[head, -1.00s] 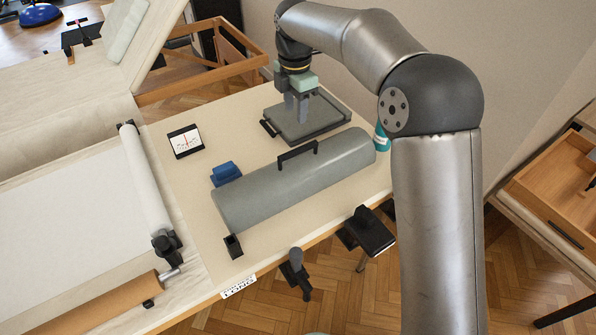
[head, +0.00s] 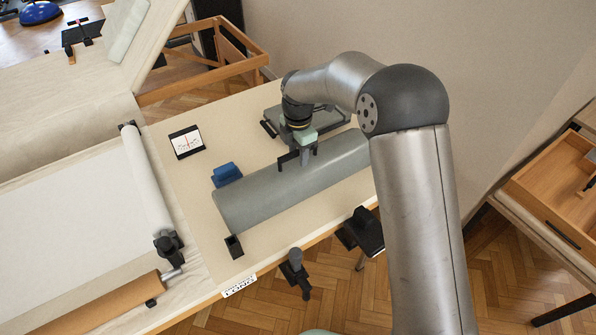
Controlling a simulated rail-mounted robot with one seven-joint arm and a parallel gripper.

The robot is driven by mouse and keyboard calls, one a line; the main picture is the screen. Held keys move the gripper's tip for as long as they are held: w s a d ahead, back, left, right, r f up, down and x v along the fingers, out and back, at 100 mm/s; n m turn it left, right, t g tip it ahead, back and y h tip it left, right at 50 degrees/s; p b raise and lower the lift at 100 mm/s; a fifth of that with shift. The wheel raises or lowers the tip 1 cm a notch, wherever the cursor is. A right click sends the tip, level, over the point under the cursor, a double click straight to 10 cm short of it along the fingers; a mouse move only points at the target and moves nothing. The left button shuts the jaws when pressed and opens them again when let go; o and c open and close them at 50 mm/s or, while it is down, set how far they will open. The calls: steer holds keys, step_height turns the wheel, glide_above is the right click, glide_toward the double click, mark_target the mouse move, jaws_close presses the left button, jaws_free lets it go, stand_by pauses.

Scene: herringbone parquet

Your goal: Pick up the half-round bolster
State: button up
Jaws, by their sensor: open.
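The half-round bolster (head: 262,197) is a long grey half-cylinder lying on the beige table top, running from lower left to upper right. A black handle (head: 287,160) stands on its upper side near the middle. My gripper (head: 304,163) is open, pointing down at the handle, with its fingers at the handle's right part. I cannot tell whether the fingers touch it. My arm hides the bolster's right end.
A grey tray-like block (head: 337,117) with a black handle lies behind my gripper. A blue block (head: 227,174) sits against the bolster's back left. A small dial card (head: 187,142) lies further left. Black clamps (head: 297,270) stick out along the front edge.

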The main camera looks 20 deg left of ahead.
jaws_close()
stand_by(1.4)
steer(key=shift+r, duration=0.1)
